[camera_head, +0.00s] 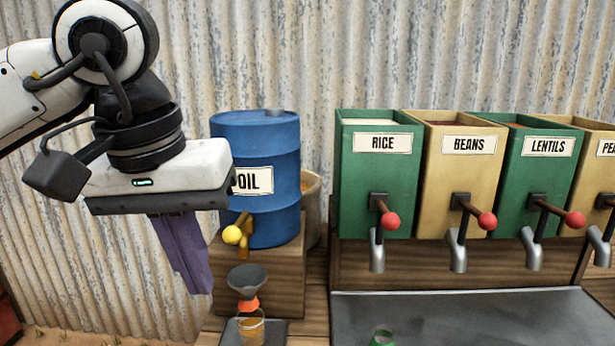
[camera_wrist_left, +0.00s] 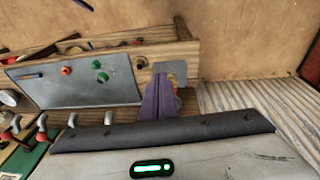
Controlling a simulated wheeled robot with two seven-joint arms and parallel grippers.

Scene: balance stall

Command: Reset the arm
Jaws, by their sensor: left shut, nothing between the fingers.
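My left gripper (camera_head: 198,288) hangs from my left arm at the left of the head view, its purple fingers together and pointing down. Nothing is between the fingers. The gripper is in the air in front of the corrugated wall, left of the blue oil drum (camera_head: 272,140). In the left wrist view the purple fingers (camera_wrist_left: 160,78) also show closed together, with the wooden counter (camera_wrist_left: 150,55) beyond them. My right gripper is in neither view.
Below the drum's yellow-knobbed tap (camera_head: 232,234), a grey funnel (camera_head: 247,278) sits over a jar (camera_head: 250,330) of amber liquid. Bins stand at right: rice (camera_head: 370,205), beans (camera_head: 455,200), lentils (camera_head: 535,200), with red-knobbed levers. A grey tray (camera_head: 460,315) lies before them.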

